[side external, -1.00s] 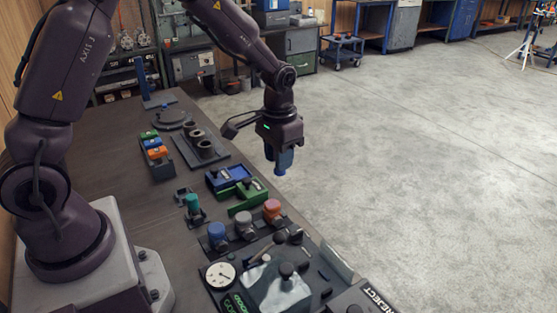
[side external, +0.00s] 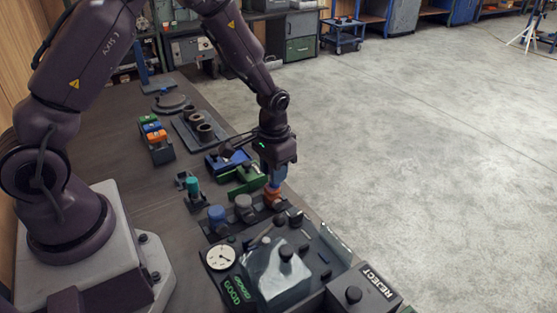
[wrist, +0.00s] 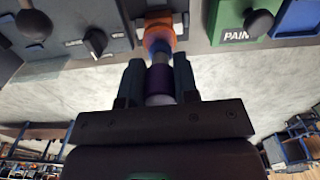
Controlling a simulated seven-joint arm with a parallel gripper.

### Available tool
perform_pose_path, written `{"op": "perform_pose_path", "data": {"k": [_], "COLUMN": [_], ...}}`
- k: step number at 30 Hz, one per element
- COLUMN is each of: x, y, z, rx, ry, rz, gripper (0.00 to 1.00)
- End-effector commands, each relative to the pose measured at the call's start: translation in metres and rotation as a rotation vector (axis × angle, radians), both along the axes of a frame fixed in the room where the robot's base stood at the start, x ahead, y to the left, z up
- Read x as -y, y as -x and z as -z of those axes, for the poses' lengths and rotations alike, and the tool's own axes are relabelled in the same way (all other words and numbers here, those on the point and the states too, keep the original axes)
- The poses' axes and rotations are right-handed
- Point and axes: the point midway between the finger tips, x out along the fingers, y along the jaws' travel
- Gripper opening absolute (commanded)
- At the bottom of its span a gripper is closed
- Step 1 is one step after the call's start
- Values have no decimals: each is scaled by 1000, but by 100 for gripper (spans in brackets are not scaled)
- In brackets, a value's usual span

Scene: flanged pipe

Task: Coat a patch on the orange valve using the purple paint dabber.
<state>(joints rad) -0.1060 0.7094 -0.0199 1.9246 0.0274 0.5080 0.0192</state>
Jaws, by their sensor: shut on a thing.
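My gripper (side external: 273,180) points down over the orange valve (side external: 272,198) in the side view. In the wrist view my gripper (wrist: 158,72) is shut on the paint dabber (wrist: 159,84), which has a purple band and a blue tip. The tip is right at the orange valve (wrist: 158,33), overlapping it in the picture. Whether it touches, and whether there is any paint on the valve, I cannot tell. In the side view the dabber is mostly hidden by the fingers.
A grey valve (side external: 244,204) and a blue valve (side external: 217,214) stand left of the orange one. A green tray (side external: 246,175), marked PAINT in the wrist view, and a blue tray (side external: 228,160) are behind. Knobs and a REJECT box (side external: 362,290) stand in front.

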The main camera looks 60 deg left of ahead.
Motion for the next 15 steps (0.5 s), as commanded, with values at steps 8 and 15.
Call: {"op": "perform_pose_path", "data": {"k": [8,15], "x": [0,0], "y": [26,8], "z": [0,0], "rx": [-1,1], "ry": [0,0], "rz": [0,1], "gripper": [5,5]}}
